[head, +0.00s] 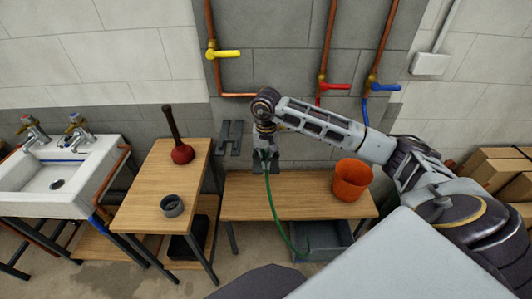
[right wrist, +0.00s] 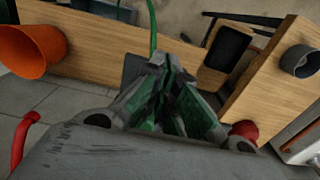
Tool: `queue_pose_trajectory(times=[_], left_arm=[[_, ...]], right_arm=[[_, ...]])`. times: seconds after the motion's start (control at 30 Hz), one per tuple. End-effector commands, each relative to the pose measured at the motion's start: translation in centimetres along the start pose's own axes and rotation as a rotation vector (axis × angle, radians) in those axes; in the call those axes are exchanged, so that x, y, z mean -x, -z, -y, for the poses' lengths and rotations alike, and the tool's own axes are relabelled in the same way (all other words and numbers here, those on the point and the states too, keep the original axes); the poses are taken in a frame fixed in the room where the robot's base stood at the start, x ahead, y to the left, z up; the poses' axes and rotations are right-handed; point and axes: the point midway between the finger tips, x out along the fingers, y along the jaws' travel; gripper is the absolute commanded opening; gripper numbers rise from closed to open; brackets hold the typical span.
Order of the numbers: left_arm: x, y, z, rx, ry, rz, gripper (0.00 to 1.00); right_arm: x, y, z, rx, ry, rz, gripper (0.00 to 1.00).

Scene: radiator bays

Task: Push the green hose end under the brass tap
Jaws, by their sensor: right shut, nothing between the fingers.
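My right gripper (head: 265,154) points down above the back left part of the low wooden bench. In the right wrist view, its fingers (right wrist: 165,85) are shut. The green hose (head: 275,208) runs from beside the fingers down across the bench's front edge; it also shows in the right wrist view (right wrist: 152,28). Its upper end is hidden at the fingers, and I cannot tell whether it touches them. Two taps stand on the white sink, a left tap (head: 32,129) and a right tap (head: 77,130); I cannot tell which is brass. My left gripper is out of view.
An orange pot (head: 351,180) stands on the low bench (head: 310,207). A red plunger (head: 181,152) and grey cup (head: 172,206) stand on the taller bench (head: 150,180), between hose and sink (head: 30,182). Yellow (head: 228,54), red (head: 337,86) and blue (head: 386,87) valve handles are on the wall pipes.

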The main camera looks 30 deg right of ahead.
Motion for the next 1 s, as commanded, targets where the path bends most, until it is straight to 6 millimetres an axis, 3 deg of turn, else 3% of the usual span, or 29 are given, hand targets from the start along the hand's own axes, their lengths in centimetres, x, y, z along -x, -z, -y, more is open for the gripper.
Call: queue_pose_trajectory(times=[0.37,0.7,1.0], left_arm=[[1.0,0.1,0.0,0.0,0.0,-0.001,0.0],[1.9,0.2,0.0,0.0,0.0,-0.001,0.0],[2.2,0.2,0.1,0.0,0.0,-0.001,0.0]], right_arm=[[-4.3,-0.1,0.0,0.0,0.0,0.004,0.0],[-4.0,2.8,0.1,-0.001,0.002,0.001,0.0],[-4.1,3.9,0.0,0.001,0.0,0.0,0.0]])
